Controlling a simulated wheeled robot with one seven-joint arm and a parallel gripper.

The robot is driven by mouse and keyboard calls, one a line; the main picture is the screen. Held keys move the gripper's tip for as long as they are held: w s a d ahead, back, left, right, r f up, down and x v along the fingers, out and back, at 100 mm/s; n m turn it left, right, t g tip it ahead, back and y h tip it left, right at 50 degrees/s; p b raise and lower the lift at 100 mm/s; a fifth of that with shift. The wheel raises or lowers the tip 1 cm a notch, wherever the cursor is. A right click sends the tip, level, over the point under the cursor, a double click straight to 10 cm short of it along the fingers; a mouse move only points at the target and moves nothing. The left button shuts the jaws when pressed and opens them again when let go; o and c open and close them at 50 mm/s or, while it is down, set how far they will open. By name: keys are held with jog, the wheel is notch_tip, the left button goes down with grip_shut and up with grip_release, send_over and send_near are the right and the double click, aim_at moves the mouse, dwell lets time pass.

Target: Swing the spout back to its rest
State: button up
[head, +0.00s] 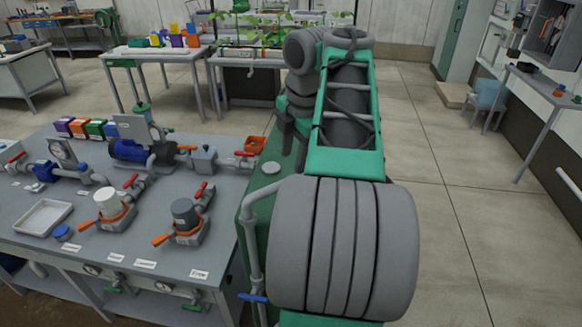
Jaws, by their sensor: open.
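A grey bent pipe (252,232) at the right end of the skid bench looks most like the spout, though I cannot tell for sure. Its upper part runs along the green tank (246,214), and its lower part hangs down beside it. A blue lever (252,298) is near its lower end. Part of the pipe passes behind my arm. I cannot make out a rest for it. My gripper (287,143) points down above the back of the tank, apart from the pipe. It is small and dark here, its jaws open and nothing visible between them.
My arm hides the middle.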

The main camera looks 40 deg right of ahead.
jog(key=f+b, duration=0.1)
jog(key=f, duration=0.1)
jog(key=w+f+b, duration=0.1)
jog(key=f, duration=0.2)
jog(key=f+b, duration=0.2)
jog(key=shift+w+f, duration=0.2)
jog(key=shift+w, duration=0.05)
grip_shut()
jog(key=shift+w, duration=0.1)
dwell(1.0)
